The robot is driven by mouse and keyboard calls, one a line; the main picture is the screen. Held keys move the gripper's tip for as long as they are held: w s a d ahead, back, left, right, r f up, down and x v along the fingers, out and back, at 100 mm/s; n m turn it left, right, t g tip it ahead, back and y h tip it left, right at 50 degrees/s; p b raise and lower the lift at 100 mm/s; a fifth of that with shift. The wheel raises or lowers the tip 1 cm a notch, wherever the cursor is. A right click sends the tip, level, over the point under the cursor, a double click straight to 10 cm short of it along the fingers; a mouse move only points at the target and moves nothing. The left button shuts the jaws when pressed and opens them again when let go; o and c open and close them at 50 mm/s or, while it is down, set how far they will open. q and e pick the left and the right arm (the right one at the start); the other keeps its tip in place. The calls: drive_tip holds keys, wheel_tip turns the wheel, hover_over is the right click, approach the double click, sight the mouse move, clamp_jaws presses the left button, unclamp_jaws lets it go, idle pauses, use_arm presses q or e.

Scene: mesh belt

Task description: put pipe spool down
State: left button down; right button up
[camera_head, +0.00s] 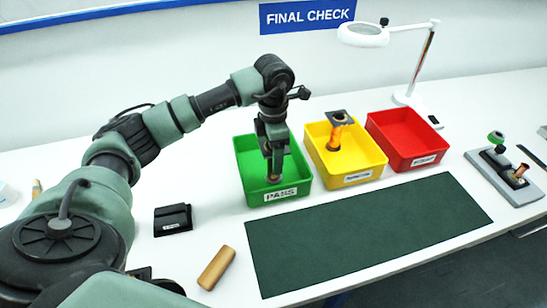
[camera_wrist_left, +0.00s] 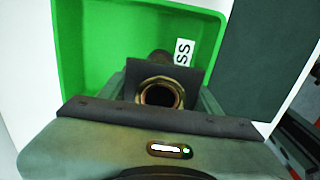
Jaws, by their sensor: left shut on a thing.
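My left gripper (camera_head: 274,168) reaches down into the green PASS bin (camera_head: 303,186). It is shut on a pipe spool (camera_head: 273,178), of which only a small copper bit shows below the fingers. In the left wrist view the pipe spool (camera_wrist_left: 160,91) sits between the fingers, with its round copper opening and dark square flange facing the camera. The green bin (camera_wrist_left: 95,35) lies around and beneath it there. I cannot tell whether the spool touches the bin floor. My right gripper is not in view.
A yellow bin (camera_head: 368,157) holds another flanged copper piece (camera_head: 337,130). A red bin (camera_head: 415,132) stands to its right. A dark green mat (camera_head: 365,230) lies clear in front. A black box (camera_head: 172,219), a wooden cylinder (camera_head: 216,268), a magnifier lamp (camera_head: 363,35) and a grey fixture (camera_head: 507,175) stand around.

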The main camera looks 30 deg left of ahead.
use_arm(q)
drive_tip(key=shift+f, duration=1.05)
drive_tip(key=shift+c, duration=1.6)
unclamp_jaws()
drive_tip(key=shift+f, duration=0.15)
